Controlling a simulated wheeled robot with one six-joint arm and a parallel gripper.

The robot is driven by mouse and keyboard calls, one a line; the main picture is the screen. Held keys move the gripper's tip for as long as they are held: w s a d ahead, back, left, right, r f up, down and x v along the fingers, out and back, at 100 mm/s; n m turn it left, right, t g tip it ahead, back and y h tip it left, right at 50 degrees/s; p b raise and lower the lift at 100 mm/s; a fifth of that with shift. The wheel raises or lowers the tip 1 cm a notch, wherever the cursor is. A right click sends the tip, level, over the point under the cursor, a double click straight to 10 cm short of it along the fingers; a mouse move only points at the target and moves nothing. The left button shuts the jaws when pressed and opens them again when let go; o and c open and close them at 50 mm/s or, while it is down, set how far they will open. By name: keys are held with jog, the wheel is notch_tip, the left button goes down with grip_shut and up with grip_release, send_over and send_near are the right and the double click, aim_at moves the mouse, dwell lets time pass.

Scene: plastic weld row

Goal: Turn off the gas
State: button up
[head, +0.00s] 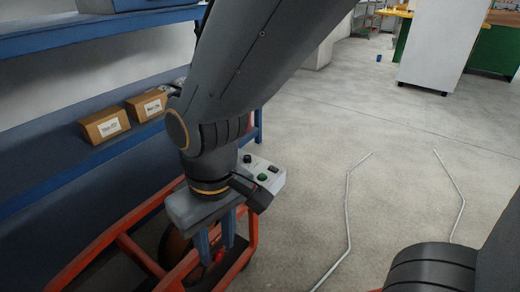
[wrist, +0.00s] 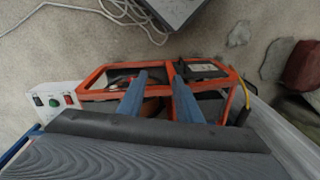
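My gripper (head: 216,254) points down over an orange-red tubular cart frame (head: 130,248). In the wrist view its two blue fingers (wrist: 160,70) are apart with nothing visible between their tips. The frame (wrist: 105,94) lies below and beyond them. A small red part (head: 219,256) shows near the fingertips in the head view; I cannot tell whether it is a gas valve or whether a finger touches it. A brown rounded body (head: 174,248) sits inside the frame, partly hidden by my arm. No gas valve is clearly recognisable.
A grey control box (head: 268,175) with green, red and black controls stands beside the frame; it also shows in the wrist view (wrist: 55,100). Blue shelving (head: 60,165) with cardboard boxes (head: 105,125) stands left.

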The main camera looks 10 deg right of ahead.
grip_shut()
dwell(0.8)
jog(key=shift+s+d, duration=0.1)
